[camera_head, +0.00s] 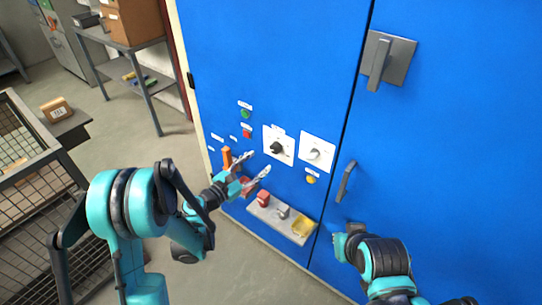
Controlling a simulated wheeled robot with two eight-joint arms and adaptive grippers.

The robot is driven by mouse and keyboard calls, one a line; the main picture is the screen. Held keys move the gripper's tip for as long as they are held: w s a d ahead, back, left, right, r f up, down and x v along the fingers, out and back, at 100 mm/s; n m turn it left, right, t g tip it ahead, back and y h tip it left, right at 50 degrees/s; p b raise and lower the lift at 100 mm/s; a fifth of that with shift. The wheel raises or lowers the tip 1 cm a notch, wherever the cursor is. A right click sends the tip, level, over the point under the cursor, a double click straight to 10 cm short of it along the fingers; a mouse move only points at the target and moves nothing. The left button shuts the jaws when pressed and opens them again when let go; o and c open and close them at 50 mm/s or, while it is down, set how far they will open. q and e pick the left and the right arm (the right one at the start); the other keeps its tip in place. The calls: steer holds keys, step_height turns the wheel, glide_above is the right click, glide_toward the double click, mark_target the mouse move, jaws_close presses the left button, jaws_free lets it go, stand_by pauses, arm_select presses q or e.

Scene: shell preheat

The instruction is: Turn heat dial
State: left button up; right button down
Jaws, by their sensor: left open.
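Two dials on white plates are on the blue cabinet front: a black dial (276,147) and, to its right, a pale grey dial (315,153). The labels are too small to read, so I cannot tell which one is the heat dial. My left gripper (260,162) is open and empty, with its fingers spread just below and left of the black dial, apparently apart from it. My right gripper (350,231) is low by the right door, mostly hidden behind its own arm, and its fingers are not clear.
Green (245,113) and red (246,133) buttons are above left of the dials; a yellow button (311,179) is below. An orange handle (227,158) is left of the gripper. A small shelf (262,216) with several items juts out below. A door handle (345,182) is right.

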mark_target(274, 150)
arm_select(q)
steer(key=shift+n, duration=0.3)
steer(key=b+x, duration=0.1)
steer(key=x, duration=0.6)
steer(key=shift+w+d+f+b, duration=0.1)
steer(key=shift+w+d+b, duration=0.1)
steer(key=shift+w+b, duration=0.2)
steer(key=c, duration=1.2)
